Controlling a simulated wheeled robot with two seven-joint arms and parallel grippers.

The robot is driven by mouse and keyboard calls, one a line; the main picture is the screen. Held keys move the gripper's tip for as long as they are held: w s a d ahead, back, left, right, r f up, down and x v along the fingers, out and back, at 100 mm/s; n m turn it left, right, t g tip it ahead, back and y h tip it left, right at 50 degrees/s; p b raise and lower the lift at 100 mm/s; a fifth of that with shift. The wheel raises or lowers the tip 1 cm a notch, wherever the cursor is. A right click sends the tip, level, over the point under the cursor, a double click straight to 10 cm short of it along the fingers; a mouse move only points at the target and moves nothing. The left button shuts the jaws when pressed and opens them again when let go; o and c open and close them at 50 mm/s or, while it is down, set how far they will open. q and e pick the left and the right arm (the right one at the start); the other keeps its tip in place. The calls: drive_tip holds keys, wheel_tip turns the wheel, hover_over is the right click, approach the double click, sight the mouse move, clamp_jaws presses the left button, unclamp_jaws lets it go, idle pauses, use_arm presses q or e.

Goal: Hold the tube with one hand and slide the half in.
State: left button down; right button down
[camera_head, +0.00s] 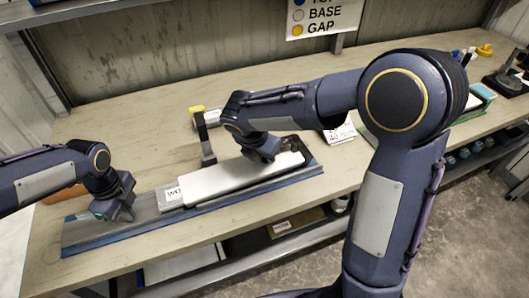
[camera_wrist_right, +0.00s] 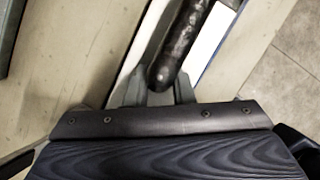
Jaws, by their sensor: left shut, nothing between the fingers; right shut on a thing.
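A long white half (camera_head: 225,181) lies along a blue-edged rail (camera_head: 310,170). A dark core (camera_wrist_right: 182,40) lies along it and also shows in the head view (camera_head: 291,158). My right gripper (camera_wrist_right: 157,88) is shut at its near end, one finger on each side of the dark core; the exact contact is partly hidden. In the head view my right gripper (camera_head: 264,155) is over the half's right part. A grey tube (camera_head: 148,206) with a W43 label (camera_head: 173,194) lies at the half's left end. My left gripper (camera_head: 117,213) is shut and empty at the tube's left part.
A white card (camera_head: 340,132) stands to the right. More items, including a black stand (camera_head: 506,80), sit at the far right. The rail lies near the bench's front edge.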

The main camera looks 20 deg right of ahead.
use_arm(q)
drive_tip(key=shift+s+f, duration=0.2)
drive_tip(key=shift+f, duration=0.3)
